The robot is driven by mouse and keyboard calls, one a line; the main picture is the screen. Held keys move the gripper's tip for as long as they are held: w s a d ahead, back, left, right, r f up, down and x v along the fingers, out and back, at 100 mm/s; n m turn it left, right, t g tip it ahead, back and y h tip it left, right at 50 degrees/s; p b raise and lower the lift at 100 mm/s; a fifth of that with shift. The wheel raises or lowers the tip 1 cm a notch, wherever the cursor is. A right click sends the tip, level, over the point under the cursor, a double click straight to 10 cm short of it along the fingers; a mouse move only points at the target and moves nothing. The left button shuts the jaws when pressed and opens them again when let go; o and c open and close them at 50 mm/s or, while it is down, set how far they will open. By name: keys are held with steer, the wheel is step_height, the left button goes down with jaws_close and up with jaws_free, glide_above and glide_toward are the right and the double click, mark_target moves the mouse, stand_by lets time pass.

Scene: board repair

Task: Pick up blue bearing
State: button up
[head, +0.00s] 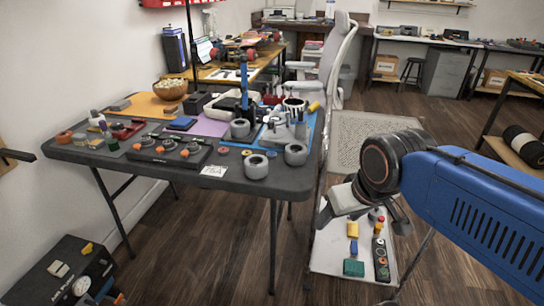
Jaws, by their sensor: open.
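A small flat blue ring (271,154), which looks like the blue bearing, lies on the dark table (225,185) near its front right part. It sits between grey round pieces, and its details are too small to tell. My gripper (362,216) is to the right of the table, above a low white cart, well apart from the ring. Its jaws are open, and I see nothing held between them.
Grey round pieces (256,167) (296,153) stand close around the ring. A black tray with orange-topped parts (169,150) lies to the left, and a white label (213,170) near the front edge. The white cart (327,262) carries small coloured parts.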

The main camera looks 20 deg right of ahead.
steer(key=w+r+m, duration=0.1)
steer(key=w+r, duration=0.1)
steer(key=w+r+m, duration=0.1)
steer(key=w, duration=0.1)
steer(key=w+a+r+m+g, duration=0.1)
steer(key=w+r, duration=0.1)
steer(key=shift+r+h, duration=0.3)
steer(key=shift+r, duration=0.05)
steer(key=shift+c, duration=1.3)
step_height(320, 180, up, 12)
steer(key=m+g+h, duration=0.3)
steer(key=m+h, duration=0.1)
steer(key=m, duration=0.8)
glide_above(271, 154)
steer(key=s+a, duration=0.1)
steer(key=a, duration=0.6)
steer(key=x, duration=1.7)
steer(key=shift+s+a+f, duration=0.1)
steer(key=shift+a+f, duration=0.15)
steer(key=shift+f, duration=0.15)
steer(key=shift+c, duration=0.3)
steer(key=c, duration=1.1)
